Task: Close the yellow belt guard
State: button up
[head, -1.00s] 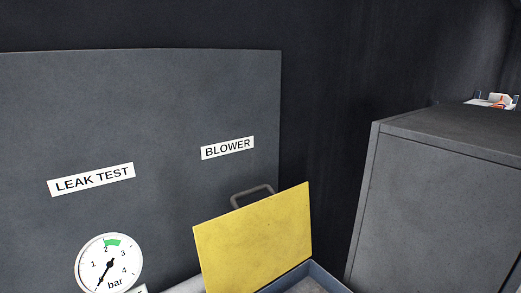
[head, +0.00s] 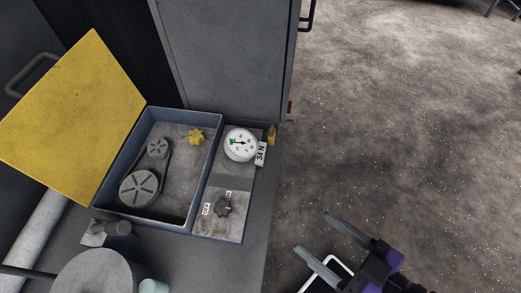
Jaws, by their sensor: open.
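The yellow belt guard (head: 77,116) stands open in the head view, tilted up at the left side of a blue-grey box (head: 208,166). A dark handle (head: 31,73) shows at its upper left edge. Inside the open box are two pulleys with a belt (head: 139,188) and a small yellow star-shaped knob (head: 195,137). My gripper (head: 318,233) is at the lower right over the floor, open and empty, well apart from the guard. Its two fingers point to the upper left.
A grey cabinet (head: 231,55) stands behind. A grey cylinder (head: 98,275) is at the lower left. The floor (head: 400,130) at right is clear.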

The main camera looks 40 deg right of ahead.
aim_at(67, 132)
jog(key=i+l+u, duration=0.1)
jog(key=u, duration=0.3)
jog(key=i+l+u, duration=0.15)
jog(key=u, duration=0.2)
jog(key=i+l+u, duration=0.1)
jog(key=u, duration=0.3)
